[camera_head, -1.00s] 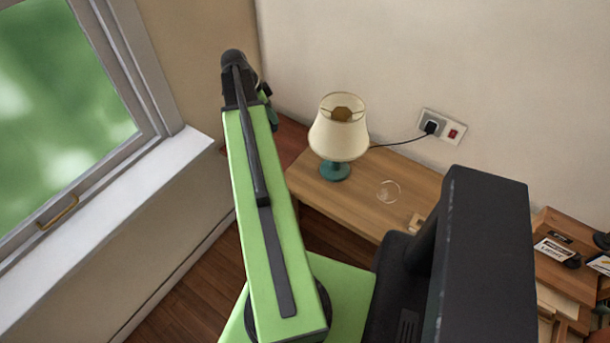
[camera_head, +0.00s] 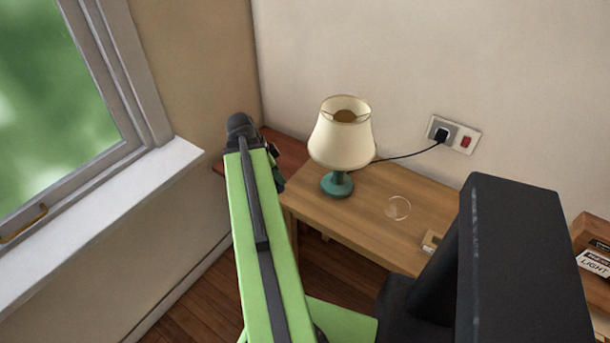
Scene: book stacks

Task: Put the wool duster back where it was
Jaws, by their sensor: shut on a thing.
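I cannot make out the wool duster in this view. My arm, light green with a dark strip, reaches up toward the corner and ends in a dark joint. A small dark part shows just right of that joint, against the furniture. The jaws of my gripper do not show; the arm hides what lies behind and below it.
A wooden table (camera_head: 372,229) stands against the wall. It bears a cream-shaded lamp (camera_head: 342,140) and a clear round object (camera_head: 397,208). A reddish wooden surface (camera_head: 288,149) fills the corner behind my arm. The windowsill (camera_head: 100,218) is bare. A socket (camera_head: 453,134) is on the wall.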

